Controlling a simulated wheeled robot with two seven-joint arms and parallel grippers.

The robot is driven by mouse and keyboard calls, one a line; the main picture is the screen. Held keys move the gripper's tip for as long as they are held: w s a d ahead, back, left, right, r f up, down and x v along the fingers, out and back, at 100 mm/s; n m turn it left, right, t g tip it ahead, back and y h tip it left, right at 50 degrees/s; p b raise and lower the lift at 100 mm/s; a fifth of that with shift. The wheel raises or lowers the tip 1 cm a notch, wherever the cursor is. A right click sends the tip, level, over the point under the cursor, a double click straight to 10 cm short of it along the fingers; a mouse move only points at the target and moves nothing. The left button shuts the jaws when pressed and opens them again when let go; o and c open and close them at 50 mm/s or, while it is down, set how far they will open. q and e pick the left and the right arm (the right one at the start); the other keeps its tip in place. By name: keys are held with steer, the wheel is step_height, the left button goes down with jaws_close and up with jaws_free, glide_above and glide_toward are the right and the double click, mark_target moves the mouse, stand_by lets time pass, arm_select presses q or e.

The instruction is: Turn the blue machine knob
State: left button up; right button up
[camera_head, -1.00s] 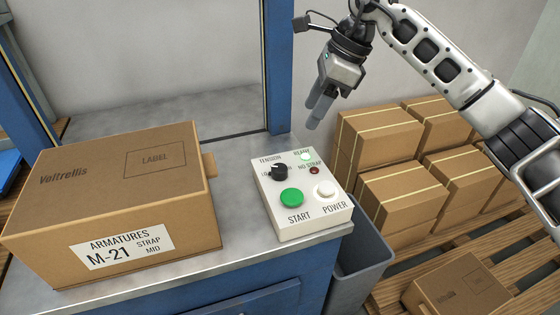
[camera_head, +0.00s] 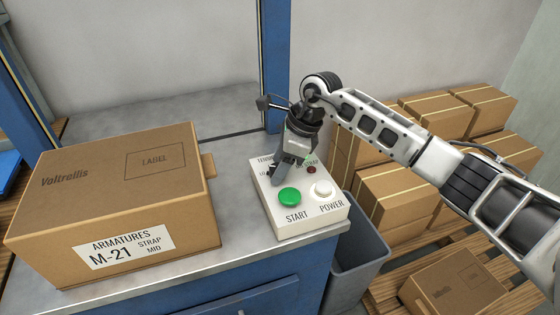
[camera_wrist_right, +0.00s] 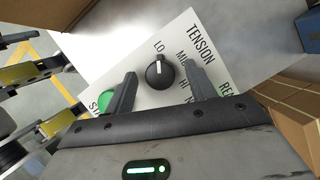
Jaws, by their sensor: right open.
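The tension knob (camera_wrist_right: 159,76) is black and round with a white pointer line, on the white control panel (camera_head: 321,209) of the blue machine. In the right wrist view its pointer is toward the LO mark. In the right wrist view the open fingers (camera_wrist_right: 159,70) stand on either side of the knob, with gaps showing. I cannot tell how far above the panel the tips are. My left gripper is not in view.
A green START button (camera_head: 289,196) and white POWER button (camera_head: 323,188) sit close to the gripper on the panel. A large cardboard box (camera_head: 110,200) stands left on the metal table. A grey bin (camera_head: 358,262) and stacked boxes (camera_head: 395,203) are at right.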

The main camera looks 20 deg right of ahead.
steer(key=c, duration=1)
steer(key=shift+o, duration=0.2)
steer(key=shift+m, duration=0.4)
steer(key=m+t, duration=0.1)
steer(key=m, duration=0.1)
steer(key=m+h, duration=0.1)
steer(key=m, duration=0.1)
steer(key=shift+s+a+m+t, duration=0.1)
steer(key=shift+m+t, duration=0.2)
steer(key=shift+t, duration=0.1)
steer(key=m+h+b, duration=0.1)
steer(key=m, duration=0.2)
steer(key=shift+a+t, duration=0.1)
steer(key=shift+t, duration=0.3)
steer(key=shift+s+m+h+b, duration=0.1)
steer(key=shift+m+h+b, duration=0.6)
steer(key=shift+m, duration=0.9)
